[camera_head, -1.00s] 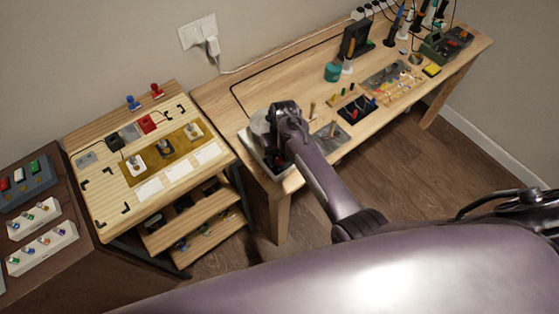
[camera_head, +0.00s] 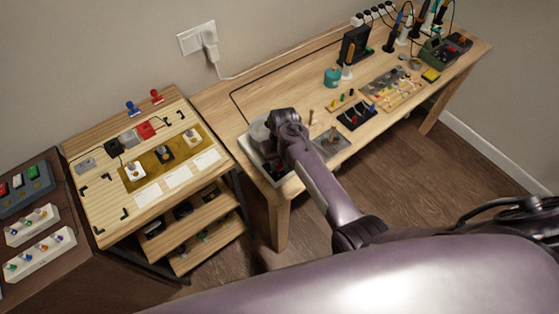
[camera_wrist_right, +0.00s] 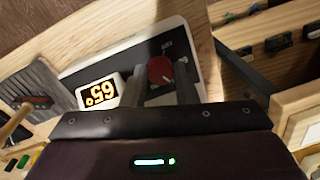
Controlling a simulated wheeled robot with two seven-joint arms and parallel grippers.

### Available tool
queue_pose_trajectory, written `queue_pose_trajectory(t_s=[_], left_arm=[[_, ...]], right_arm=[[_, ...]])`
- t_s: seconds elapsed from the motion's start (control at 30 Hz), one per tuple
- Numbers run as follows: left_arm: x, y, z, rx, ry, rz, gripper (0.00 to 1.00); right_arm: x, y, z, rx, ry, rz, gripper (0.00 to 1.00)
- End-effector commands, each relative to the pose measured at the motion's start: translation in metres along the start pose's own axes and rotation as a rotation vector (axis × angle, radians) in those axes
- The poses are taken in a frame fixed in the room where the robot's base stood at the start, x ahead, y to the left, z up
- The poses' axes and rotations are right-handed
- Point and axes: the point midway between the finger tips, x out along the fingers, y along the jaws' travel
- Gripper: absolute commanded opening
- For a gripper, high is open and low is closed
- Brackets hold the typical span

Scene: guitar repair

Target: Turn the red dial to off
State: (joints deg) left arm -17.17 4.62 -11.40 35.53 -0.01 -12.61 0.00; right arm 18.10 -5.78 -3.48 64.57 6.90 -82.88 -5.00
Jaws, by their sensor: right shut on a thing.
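The red dial (camera_wrist_right: 160,71) shows in the right wrist view on a white-and-dark station, beside a lit display (camera_wrist_right: 99,96) that seems to read 65° upside down. My right gripper (camera_wrist_right: 163,82) has its fingers on either side of the dial and is shut on it. In the head view the station (camera_head: 257,168) sits at the near left corner of the long workbench. There my right wrist hides the dial and fingertips. My left gripper is not in view.
A grey pad (camera_head: 330,142) with a small tool lies right of the station. A smaller wooden bench (camera_head: 110,205) with switches and drawers stands to the left. Electronics and tools fill the workbench's far right. The workbench (camera_head: 290,85) is bare at its back middle.

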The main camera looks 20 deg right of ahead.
Motion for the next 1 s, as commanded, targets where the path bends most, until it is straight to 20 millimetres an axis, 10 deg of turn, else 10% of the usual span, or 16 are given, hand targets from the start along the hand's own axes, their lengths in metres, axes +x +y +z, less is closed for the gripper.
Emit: queue_pose_trajectory(t_s=[1.0], left_arm=[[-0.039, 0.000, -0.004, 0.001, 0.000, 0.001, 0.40]], right_arm=[[-0.001, 0.000, -0.002, -0.862, -0.055, 0.001, 0.04]])
